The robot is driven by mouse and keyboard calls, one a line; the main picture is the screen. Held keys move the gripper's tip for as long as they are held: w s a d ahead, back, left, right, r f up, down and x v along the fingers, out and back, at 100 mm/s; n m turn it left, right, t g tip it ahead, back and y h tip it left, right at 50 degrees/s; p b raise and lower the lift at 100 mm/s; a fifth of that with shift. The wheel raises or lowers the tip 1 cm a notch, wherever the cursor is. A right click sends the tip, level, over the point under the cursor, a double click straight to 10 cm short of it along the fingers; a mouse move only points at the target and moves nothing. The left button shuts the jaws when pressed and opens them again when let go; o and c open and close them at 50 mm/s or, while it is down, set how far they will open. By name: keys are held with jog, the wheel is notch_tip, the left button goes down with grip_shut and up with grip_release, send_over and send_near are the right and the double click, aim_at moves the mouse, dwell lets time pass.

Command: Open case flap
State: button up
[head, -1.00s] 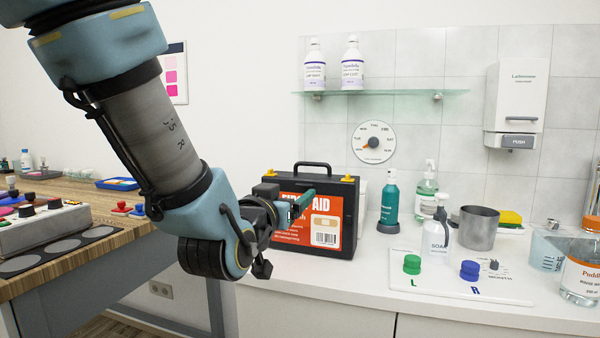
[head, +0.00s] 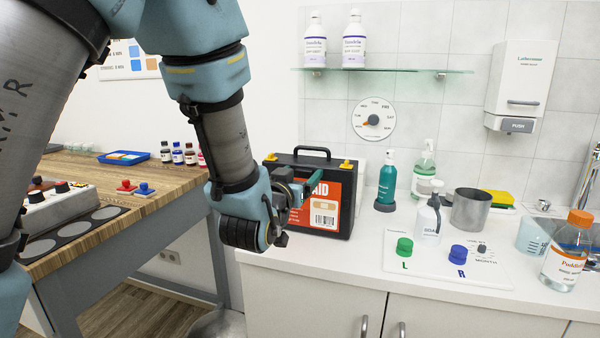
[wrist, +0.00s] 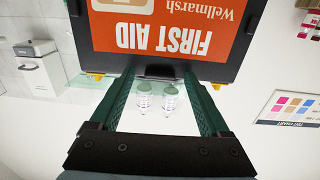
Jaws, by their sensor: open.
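The black first aid case (head: 346,208) stands upright on the white counter, with a red-orange front label, a top handle (head: 312,150) and yellow latches (head: 347,165). It looks shut. My gripper (head: 314,181) is in front of the case's upper front and hides part of the label. In the wrist view the case (wrist: 260,15) appears upside down, its two yellow latches (wrist: 95,76) near the fingers. My green fingers (wrist: 158,80) are apart with nothing held between them. I cannot tell whether they touch the case.
A green bottle (head: 387,183) stands just right of the case. Beyond it are a soap bottle (head: 427,222), a metal cup (head: 471,210) and a board (head: 450,270) with green and blue knobs. A glass shelf (head: 385,71) hangs above. A wooden table (head: 100,170) is at left.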

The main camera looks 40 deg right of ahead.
grip_shut()
dwell(0.6)
dwell(0.8)
